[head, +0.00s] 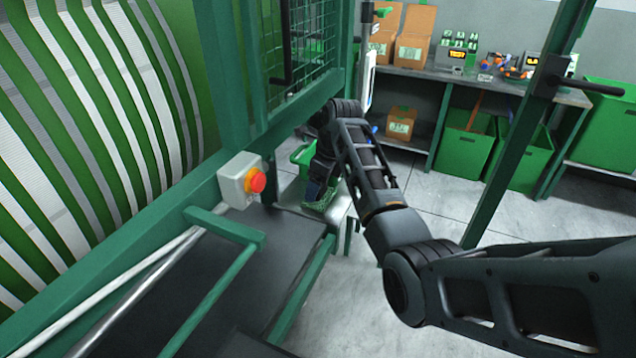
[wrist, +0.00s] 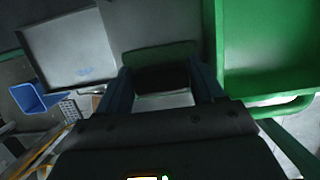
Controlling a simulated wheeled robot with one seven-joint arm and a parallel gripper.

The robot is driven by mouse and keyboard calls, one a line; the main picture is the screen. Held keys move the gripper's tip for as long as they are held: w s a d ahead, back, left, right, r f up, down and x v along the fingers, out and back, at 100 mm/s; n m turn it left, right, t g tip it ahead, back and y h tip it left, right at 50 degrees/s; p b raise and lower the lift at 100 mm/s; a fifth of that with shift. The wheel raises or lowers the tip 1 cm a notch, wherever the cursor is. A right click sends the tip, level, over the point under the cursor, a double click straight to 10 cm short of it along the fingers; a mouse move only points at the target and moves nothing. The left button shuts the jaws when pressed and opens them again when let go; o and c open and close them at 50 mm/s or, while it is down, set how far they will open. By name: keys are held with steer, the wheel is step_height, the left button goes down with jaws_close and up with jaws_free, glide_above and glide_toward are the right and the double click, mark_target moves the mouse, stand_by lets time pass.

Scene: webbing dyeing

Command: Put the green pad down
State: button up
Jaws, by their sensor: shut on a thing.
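My gripper (wrist: 163,88) is shut on the green pad (wrist: 160,53), whose dull green edge shows between the fingers in the wrist view. The rest of the pad is dark and partly hidden by my gripper. In the head view my gripper (head: 318,188) points down over a pale bench (head: 340,212) beyond the dark machine bed. Something green shows at its tips there, but I cannot tell whether the pad touches the bench.
A grey tray (wrist: 70,50) and a blue bin (wrist: 35,98) lie to the left there. A red stop button (head: 256,181) and green rails (head: 215,290) are near.

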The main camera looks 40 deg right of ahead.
mark_target(330, 198)
steer(key=shift+f, duration=0.1)
steer(key=o, duration=0.8)
steer(key=v, duration=1.2)
